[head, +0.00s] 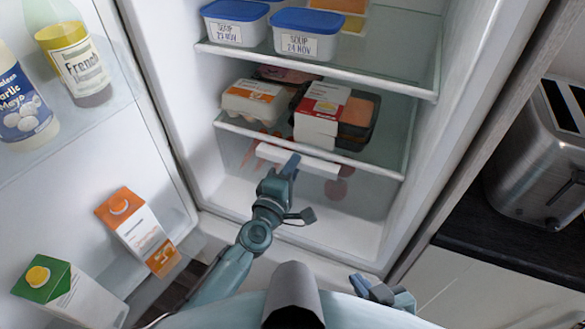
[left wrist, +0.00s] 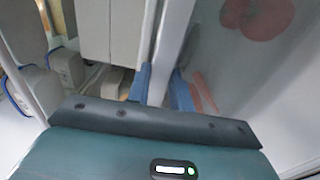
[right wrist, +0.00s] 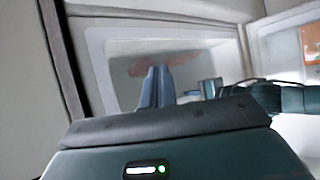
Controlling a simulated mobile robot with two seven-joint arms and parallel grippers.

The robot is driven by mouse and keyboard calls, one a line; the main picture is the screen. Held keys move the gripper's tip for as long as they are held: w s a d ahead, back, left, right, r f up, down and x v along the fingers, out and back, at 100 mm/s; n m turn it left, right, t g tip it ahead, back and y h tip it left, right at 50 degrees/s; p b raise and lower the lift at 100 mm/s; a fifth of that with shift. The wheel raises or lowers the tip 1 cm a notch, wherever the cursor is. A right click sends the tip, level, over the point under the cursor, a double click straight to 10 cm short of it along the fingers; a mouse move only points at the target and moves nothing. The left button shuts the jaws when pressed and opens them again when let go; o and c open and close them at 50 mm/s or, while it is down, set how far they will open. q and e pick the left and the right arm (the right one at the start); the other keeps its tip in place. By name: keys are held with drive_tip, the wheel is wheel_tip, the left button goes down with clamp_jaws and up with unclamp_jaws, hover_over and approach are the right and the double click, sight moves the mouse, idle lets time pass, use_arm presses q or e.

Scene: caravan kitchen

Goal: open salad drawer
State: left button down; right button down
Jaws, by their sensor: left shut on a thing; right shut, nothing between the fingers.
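The salad drawer (head: 265,200) is the clear-fronted bin at the bottom of the fridge, with orange and red vegetables showing faintly through it. Its white handle strip (head: 270,153) runs along its upper front. My left gripper (head: 289,167) is at this strip. In the left wrist view, its blue fingers (left wrist: 160,90) are shut on the pale handle edge (left wrist: 163,45), with the clear front to the right. My right gripper (head: 375,289) is shut and empty, low in front of the fridge and apart from the drawer. The fingers hide part of the handle.
The open fridge door (head: 75,150) stands at left, holding bottles and cartons (head: 138,230). A glass shelf (head: 385,165) with an egg box (head: 255,100) and packages is just above the drawer. A toaster (head: 540,150) stands on the counter at right.

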use_arm(q)
drive_tip(key=shift+s+f, duration=0.1)
drive_tip(key=shift+f, duration=0.1)
drive_tip(key=p+v, duration=0.1)
drive_tip(key=v, duration=1.5)
drive_tip(key=shift+f, duration=0.2)
drive_tip(key=c, duration=1.5)
unclamp_jaws()
drive_tip(key=shift+c, duration=0.2)
drive_tip(key=shift+o, duration=1.1)
drive_tip(key=shift+r, duration=0.15)
